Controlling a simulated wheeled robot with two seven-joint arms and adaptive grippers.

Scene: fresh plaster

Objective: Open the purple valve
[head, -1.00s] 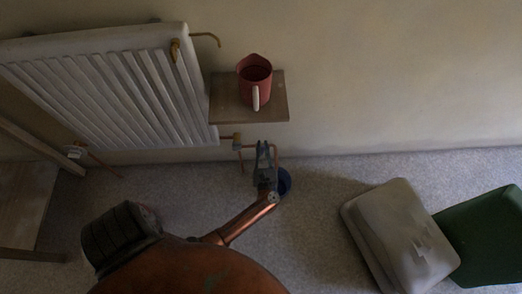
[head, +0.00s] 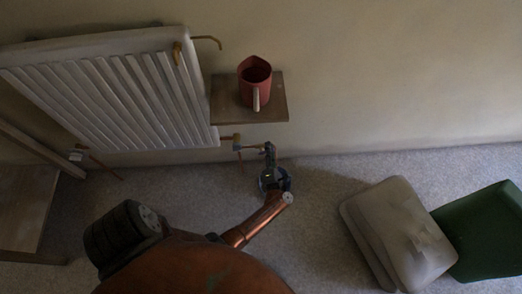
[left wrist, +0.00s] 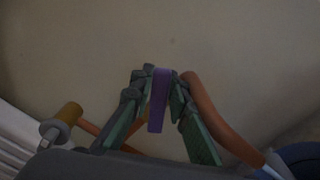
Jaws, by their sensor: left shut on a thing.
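The purple valve shows as a flat purple lever (left wrist: 159,100) in the middle of the left wrist view. My left gripper (left wrist: 160,82) is shut on this lever, with one green-grey finger on each side. In the head view, my left gripper (head: 270,151) is beside the copper pipework right of the radiator. There the purple lever is hidden or too small to make out. My right gripper is not in view.
A white radiator (head: 110,95) hangs on the wall at left. A small wooden shelf (head: 275,112) with a red mug (head: 255,85) is above the pipes. A grey cushion-like object (head: 400,235) and a green one (head: 490,235) lie on the floor at right.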

